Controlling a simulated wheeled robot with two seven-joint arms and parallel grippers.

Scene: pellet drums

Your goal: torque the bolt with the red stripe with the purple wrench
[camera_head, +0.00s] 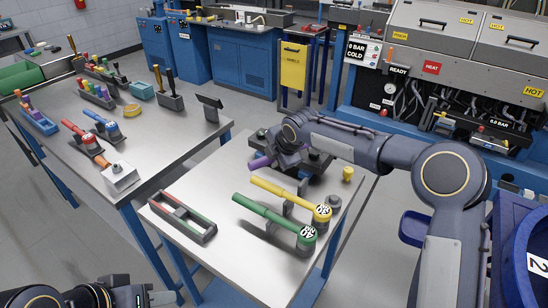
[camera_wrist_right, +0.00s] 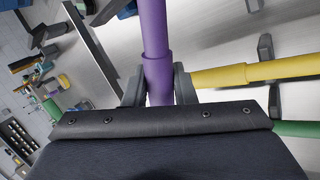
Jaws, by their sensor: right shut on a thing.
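The purple wrench (camera_head: 260,162) is at the back of the near metal table, mostly hidden behind my right arm in the head view. My right gripper (camera_head: 282,158) is shut on its handle. In the right wrist view the purple handle (camera_wrist_right: 154,30) runs between the two fingers of the right gripper (camera_wrist_right: 158,88). A dark fixture (camera_head: 318,160) shows partly behind the right wrist. I cannot make out a bolt with a red stripe there. My left gripper (camera_head: 160,297) is at the bottom left edge, away from the table, partly cut off.
A yellow wrench (camera_head: 285,196) and a green wrench (camera_head: 270,215) lie on stands on the near table (camera_head: 220,240), close to the right gripper. A grey tray (camera_head: 183,218) is at its left. A yellow cylinder (camera_head: 347,174) stands at the right. A blue drum (camera_head: 520,260) is at right.

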